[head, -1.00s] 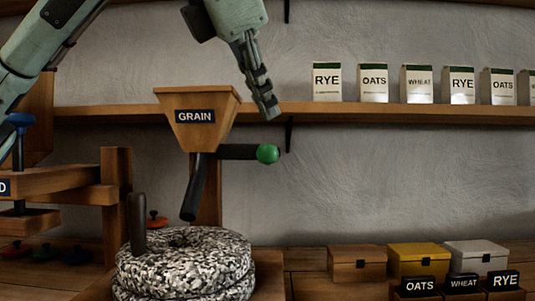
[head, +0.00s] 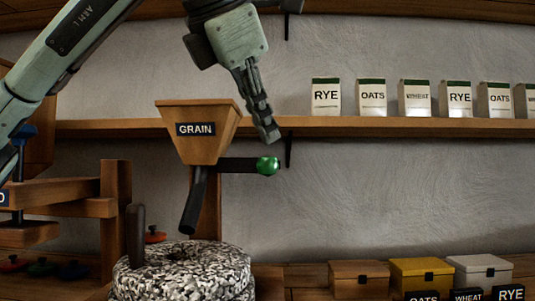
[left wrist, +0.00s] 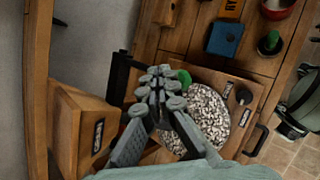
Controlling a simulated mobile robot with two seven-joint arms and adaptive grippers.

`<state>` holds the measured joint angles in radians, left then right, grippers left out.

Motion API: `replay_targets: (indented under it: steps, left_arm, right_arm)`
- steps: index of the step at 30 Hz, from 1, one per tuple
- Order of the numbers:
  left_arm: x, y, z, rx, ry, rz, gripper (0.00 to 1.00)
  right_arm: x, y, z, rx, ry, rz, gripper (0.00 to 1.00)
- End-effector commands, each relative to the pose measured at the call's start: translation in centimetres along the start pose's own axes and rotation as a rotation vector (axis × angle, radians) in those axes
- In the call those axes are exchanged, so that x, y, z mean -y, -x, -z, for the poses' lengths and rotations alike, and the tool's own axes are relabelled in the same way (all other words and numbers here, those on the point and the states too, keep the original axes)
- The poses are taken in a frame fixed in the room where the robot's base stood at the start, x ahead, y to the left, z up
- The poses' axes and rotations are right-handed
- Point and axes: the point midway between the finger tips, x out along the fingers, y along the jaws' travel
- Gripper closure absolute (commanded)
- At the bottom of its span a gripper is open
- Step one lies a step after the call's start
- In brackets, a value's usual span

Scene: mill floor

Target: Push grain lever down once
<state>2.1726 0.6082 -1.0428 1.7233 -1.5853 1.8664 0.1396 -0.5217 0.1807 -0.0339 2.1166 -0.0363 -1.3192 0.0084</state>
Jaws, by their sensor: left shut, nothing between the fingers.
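The grain hopper (head: 198,135) is a wooden funnel labelled GRAIN, with a dark spout (head: 194,202) below it. The grain lever is a black bar (head: 237,165) that sticks out to the right, level, with a green knob (head: 267,166) at its end. My left gripper (head: 272,136) is shut and empty, pointing down just above the green knob, with a small gap. In the left wrist view the shut fingers (left wrist: 160,76) partly cover the knob (left wrist: 184,77). My right gripper is not in view.
Speckled round millstones (head: 180,267) with an upright handle (head: 136,236) sit under the spout. A shelf (head: 350,126) with grain boxes (head: 326,97) runs behind. Lidded boxes (head: 358,279) stand at lower right. Open space lies right of the knob.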

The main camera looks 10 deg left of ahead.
Motion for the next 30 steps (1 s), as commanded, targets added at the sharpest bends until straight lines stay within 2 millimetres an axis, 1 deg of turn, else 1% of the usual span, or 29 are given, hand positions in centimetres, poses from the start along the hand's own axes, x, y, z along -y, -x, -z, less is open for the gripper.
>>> replay_targets:
  steps: [22,30]
  left_arm:
    - [0.02,-0.02,0.02,0.0,0.0,0.0,1.0]
    - [0.44,-0.64,0.45,0.0,0.0,0.0,1.0]
  right_arm:
    - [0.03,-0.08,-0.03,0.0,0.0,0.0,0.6]
    - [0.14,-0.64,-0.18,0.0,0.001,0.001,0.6]
